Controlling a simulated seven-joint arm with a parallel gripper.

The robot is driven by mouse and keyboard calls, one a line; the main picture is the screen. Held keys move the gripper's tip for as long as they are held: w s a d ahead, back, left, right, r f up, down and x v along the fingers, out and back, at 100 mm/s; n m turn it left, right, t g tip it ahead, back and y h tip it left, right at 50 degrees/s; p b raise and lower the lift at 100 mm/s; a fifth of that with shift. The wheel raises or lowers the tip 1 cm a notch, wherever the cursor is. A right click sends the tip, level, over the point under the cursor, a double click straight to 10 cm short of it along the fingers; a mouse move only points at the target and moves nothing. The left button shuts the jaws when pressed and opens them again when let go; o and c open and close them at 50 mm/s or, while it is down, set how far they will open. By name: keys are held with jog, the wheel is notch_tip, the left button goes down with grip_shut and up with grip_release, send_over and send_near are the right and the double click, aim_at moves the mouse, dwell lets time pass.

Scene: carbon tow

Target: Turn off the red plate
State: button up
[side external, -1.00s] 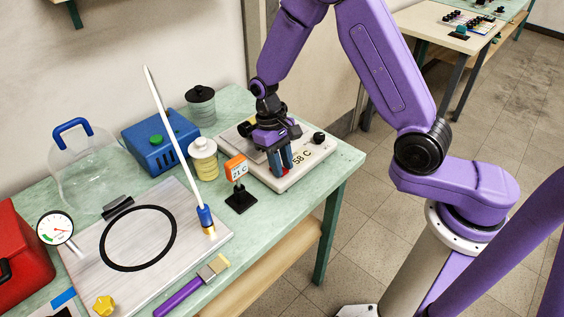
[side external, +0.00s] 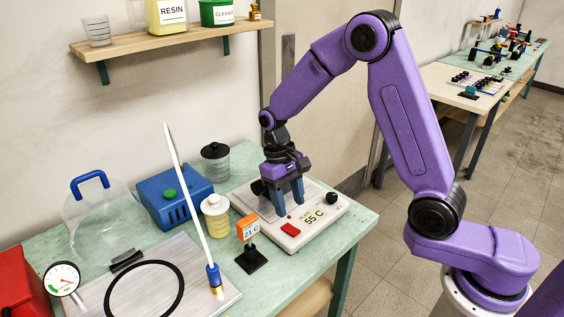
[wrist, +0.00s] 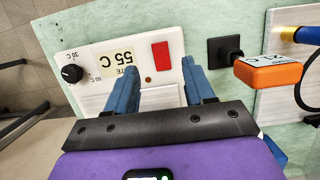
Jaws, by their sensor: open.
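The white hot plate (side external: 325,222) sits at the right end of the green bench. Its front carries a red switch (side external: 291,230), a display (side external: 318,217) reading 55 C and a black knob (side external: 303,197). In the wrist view the red switch (wrist: 160,56) lies ahead, between the lines of my two blue fingers, with the display (wrist: 116,58) to its left. A small dark dot, perhaps a lamp, is below the switch. My gripper (side external: 291,203) is open and empty, above the plate and behind the switch; the fingers look clear of it.
An orange thermometer (side external: 248,229) on a black stand is just left of the hot plate. A white rod (side external: 190,200) rises from a board (side external: 200,285).

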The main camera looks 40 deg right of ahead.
jog(key=v, duration=1)
jog(key=shift+r, duration=0.35)
jog(key=s+d+f+n+t, duration=0.1)
jog(key=s+n, duration=0.5)
jog(key=s, duration=0.8)
jog(key=s+d+n+t, duration=0.2)
jog(key=s+n, duration=0.4)
jog(key=s, duration=0.8)
jog(key=shift+d+f+n, duration=0.3)
jog(key=shift+d+f, duration=0.1)
jog(key=shift+d, duration=0.45)
jog(key=shift+s, duration=0.1)
